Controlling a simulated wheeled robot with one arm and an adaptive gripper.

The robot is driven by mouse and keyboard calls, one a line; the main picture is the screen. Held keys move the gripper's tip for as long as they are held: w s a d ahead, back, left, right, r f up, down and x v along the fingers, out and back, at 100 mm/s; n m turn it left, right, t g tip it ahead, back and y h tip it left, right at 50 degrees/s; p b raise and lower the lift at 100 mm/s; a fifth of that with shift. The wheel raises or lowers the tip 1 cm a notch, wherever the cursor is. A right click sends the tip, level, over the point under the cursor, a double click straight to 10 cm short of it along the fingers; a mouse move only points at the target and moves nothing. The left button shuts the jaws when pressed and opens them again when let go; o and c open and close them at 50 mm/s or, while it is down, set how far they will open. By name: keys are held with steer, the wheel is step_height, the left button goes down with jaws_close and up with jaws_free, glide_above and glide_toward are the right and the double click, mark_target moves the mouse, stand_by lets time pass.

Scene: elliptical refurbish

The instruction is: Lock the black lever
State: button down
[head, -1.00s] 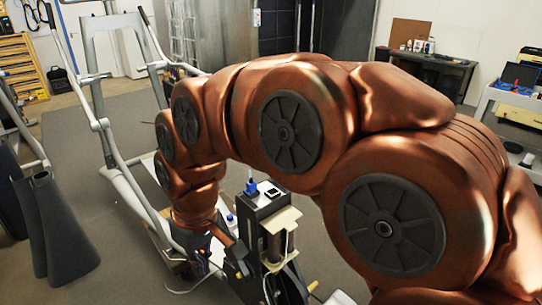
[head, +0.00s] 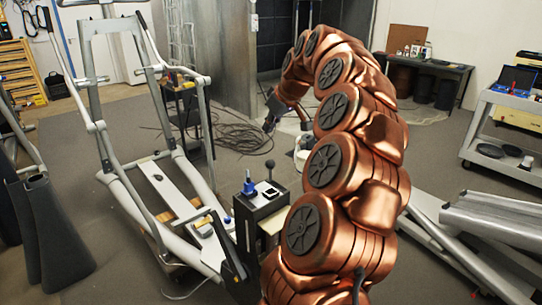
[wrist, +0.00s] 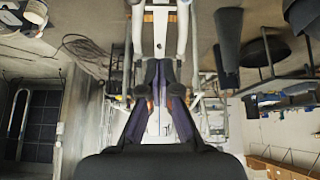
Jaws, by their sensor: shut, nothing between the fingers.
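The head view shows a black upright box-like unit (head: 247,222) in the front middle.
A grey elliptical frame (head: 150,165) stands left of the unit. A blue fitting (head: 249,187) sits on the unit's top. Cables (head: 240,135) lie on the floor behind. A grey cart (head: 515,150) stands at the right, a desk (head: 430,68) at the back right.

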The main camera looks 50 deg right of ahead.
steer(key=d, duration=0.1)
steer(key=s+d, duration=0.1)
steer(key=d, duration=0.1)
steer(key=shift+s+d, duration=0.1)
steer(key=shift+d, duration=0.2)
steer(key=shift+f, duration=0.1)
steer(key=p, duration=0.3)
glide_above(271, 161)
steer(key=f, duration=0.9)
steer(key=shift+w, duration=0.4)
steer(key=shift+s+f, duration=0.2)
steer(key=shift+f, duration=0.2)
steer(key=shift+s+d+f+p, duration=0.15)
steer(key=shift+f+p, duration=0.3)
steer(key=shift+f, duration=0.7)
